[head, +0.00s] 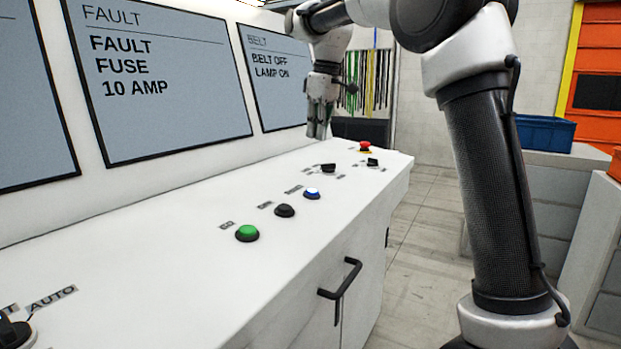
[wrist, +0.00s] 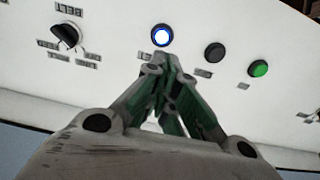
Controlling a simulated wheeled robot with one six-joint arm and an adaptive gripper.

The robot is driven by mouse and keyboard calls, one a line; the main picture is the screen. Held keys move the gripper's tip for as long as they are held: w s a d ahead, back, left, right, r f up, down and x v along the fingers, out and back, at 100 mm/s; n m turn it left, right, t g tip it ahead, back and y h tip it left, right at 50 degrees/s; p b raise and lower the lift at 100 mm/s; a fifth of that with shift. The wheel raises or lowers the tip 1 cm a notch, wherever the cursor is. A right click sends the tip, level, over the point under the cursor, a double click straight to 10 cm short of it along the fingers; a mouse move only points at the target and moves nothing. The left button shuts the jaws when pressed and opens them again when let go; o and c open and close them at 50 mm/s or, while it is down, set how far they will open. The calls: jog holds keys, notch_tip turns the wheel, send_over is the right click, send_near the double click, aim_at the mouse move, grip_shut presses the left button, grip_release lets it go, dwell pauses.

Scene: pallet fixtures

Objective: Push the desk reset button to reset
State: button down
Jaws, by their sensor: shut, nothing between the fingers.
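A blue button (head: 312,193), seemingly the reset button, stands on the white desk (head: 180,240); its label is too small to read surely. It also shows in the wrist view, where the blue button (wrist: 162,35) glows with a white centre. My gripper (head: 318,132) points down above the desk, beyond the blue button in the head view. In the wrist view the fingertips of my gripper (wrist: 158,62) are together and empty, just below the blue button in the picture. Whether they touch anything is not clear.
A black button (head: 285,210) and green button (head: 247,233) stand in the same row. A black rotary knob (head: 328,168), another switch (head: 372,162) and a red button (head: 365,146) are farther along. A screen (head: 155,80) reads FAULT FUSE 10 AMP; another (head: 275,75) reads BELT OFF LAMP ON.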

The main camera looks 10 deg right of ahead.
aim_at(309, 190)
jog(key=f, duration=0.4)
jog(key=w+a+f, duration=0.1)
jog(key=f, duration=0.8)
jog(key=shift+w+a+f, duration=0.3)
jog(key=shift+f, duration=0.1)
jog(key=shift+a+f, duration=0.1)
jog(key=shift+f, duration=0.75)
jog(key=shift+s+f, duration=0.1)
jog(key=shift+f, duration=0.15)
jog(key=shift+r, duration=0.45)
notch_tip(309, 190, up, 14)
jog(key=s+d, duration=0.1)
jog(key=shift+s+d, duration=0.15)
jog(key=shift+d, duration=0.15)
